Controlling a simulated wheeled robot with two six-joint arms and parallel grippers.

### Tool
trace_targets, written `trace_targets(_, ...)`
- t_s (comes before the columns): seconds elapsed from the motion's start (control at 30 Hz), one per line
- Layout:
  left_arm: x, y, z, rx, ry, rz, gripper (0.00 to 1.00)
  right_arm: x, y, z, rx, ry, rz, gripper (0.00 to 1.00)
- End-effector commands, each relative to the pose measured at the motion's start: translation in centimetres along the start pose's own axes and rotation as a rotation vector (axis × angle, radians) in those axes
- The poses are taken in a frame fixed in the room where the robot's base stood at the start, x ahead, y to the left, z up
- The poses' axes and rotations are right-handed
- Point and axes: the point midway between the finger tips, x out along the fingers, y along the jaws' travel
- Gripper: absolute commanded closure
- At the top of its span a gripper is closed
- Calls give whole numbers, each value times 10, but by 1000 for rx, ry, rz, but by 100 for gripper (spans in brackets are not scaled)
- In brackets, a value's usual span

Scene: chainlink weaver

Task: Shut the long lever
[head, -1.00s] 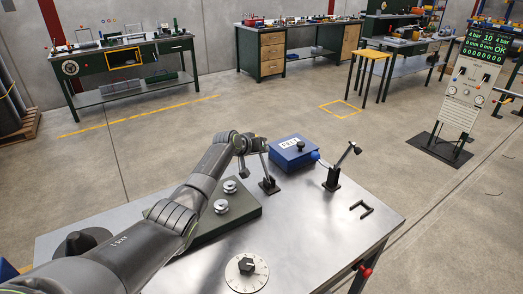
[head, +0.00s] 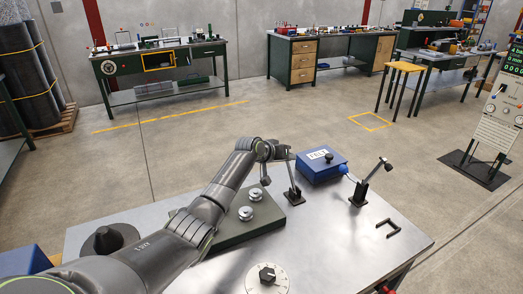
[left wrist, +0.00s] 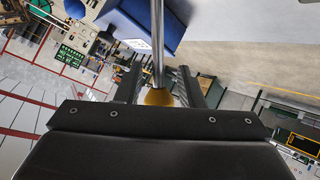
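An upright lever (head: 292,178) with a dark base stands on the metal table, behind the green block. My left gripper (head: 283,154) is at its upper end. In the left wrist view, the lever's metal rod (left wrist: 158,45) with an orange-yellow end (left wrist: 158,97) runs between the two fingers of my left gripper (left wrist: 161,80). The fingers are apart, with gaps visible on both sides of the rod. A second lever (head: 372,182), tilted to the right with a dark knob, stands further right. I cannot tell which lever is longer. My right gripper is not in view.
A blue box (head: 321,165) with a white label stands between and behind the levers. A green block (head: 238,222) with two metal knobs lies under my left arm. A round dial (head: 267,279) is at the front, and a black bracket (head: 388,227) lies at the right.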

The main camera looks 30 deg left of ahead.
Motion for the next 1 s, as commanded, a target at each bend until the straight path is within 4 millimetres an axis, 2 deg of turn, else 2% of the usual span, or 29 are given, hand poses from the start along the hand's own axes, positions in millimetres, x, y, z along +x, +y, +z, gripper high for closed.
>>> trace_targets(1.0,-136,-3,-3,5,7,-4,65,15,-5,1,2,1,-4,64)
